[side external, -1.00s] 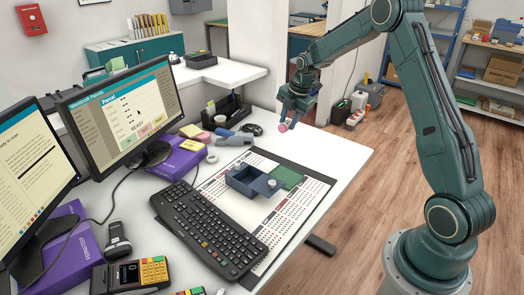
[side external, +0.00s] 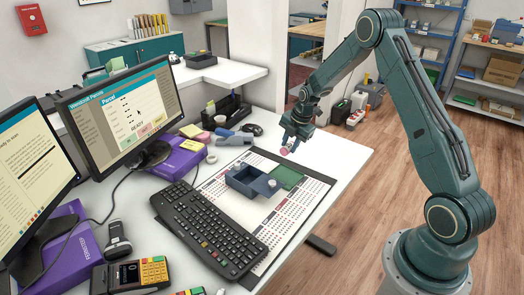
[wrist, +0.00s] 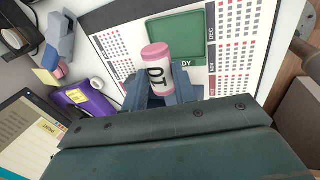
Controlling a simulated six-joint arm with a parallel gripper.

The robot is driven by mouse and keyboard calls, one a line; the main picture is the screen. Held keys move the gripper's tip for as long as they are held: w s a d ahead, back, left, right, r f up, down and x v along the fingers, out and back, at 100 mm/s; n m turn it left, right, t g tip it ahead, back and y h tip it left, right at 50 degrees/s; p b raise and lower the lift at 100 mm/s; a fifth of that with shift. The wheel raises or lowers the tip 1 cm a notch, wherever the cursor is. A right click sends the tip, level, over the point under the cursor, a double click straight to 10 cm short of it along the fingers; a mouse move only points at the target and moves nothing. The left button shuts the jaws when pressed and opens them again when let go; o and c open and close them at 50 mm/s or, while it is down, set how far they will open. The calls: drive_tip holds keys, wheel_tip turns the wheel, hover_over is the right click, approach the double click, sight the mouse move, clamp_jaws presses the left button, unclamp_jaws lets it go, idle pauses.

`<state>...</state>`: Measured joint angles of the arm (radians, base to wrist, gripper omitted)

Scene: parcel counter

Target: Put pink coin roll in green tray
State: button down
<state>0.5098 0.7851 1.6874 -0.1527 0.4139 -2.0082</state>
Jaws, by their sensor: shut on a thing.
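The pink coin roll (side external: 284,151) is gripped at the tip of my gripper (side external: 287,146), held above the counter. In the wrist view the coin roll (wrist: 157,66) is a pale cylinder with pink bands and dark lettering, between the two blue-grey fingers of my gripper (wrist: 160,90). The green tray (side external: 288,176) lies flat on the printed mat, below the coin roll in the side view. In the wrist view the tray (wrist: 177,40) shows just beyond the roll's upper end, and its visible floor is empty.
A dark blue open box (side external: 243,181) sits left of the tray, with a small round pale item (side external: 272,184) beside its opening. A black keyboard (side external: 208,228) lies in front. A stapler-like blue tool (side external: 233,138) and tape roll (side external: 211,159) lie behind. The counter's right side is clear.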

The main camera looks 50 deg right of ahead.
wheel_tip(320, 180, down, 6)
drive_tip(key=shift+f, duration=0.15)
drive_tip(key=shift+f, duration=2.15)
drive_tip(key=shift+f, duration=0.15)
drive_tip(key=c, duration=1.1)
unclamp_jaws()
drive_tip(key=shift+v, duration=6.15)
